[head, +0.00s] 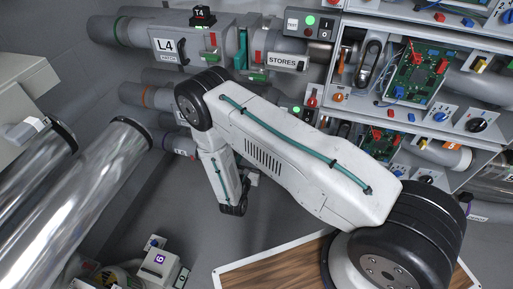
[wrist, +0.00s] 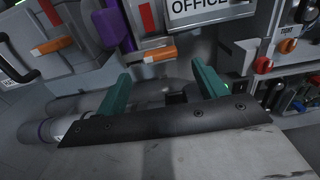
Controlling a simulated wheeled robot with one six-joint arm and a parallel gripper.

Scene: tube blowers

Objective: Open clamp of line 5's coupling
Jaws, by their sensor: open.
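My gripper (wrist: 162,85) shows two teal fingers, open and apart with nothing between them. In the wrist view a coupling with a purple part (wrist: 112,22) is ahead, beyond the fingers. An orange handle (wrist: 52,46) is on its left and another orange handle (wrist: 160,54) on its right, each below a red strip. The right handle is above the gap between the fingers, apart from them. No line number is readable there, so I cannot tell if this is line 5's. In the head view an orange-banded pipe (head: 150,97) lies below L4; my arm hides what lies to its right.
An OFFICE sign (wrist: 205,10) is above the right finger. A purple-banded pipe (wrist: 60,130) is at lower left in the wrist view. In the head view, L4's coupling (head: 242,48) is above my arm. Shelves with circuit boards (head: 418,78) stand right; shiny tubes (head: 75,205) are left.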

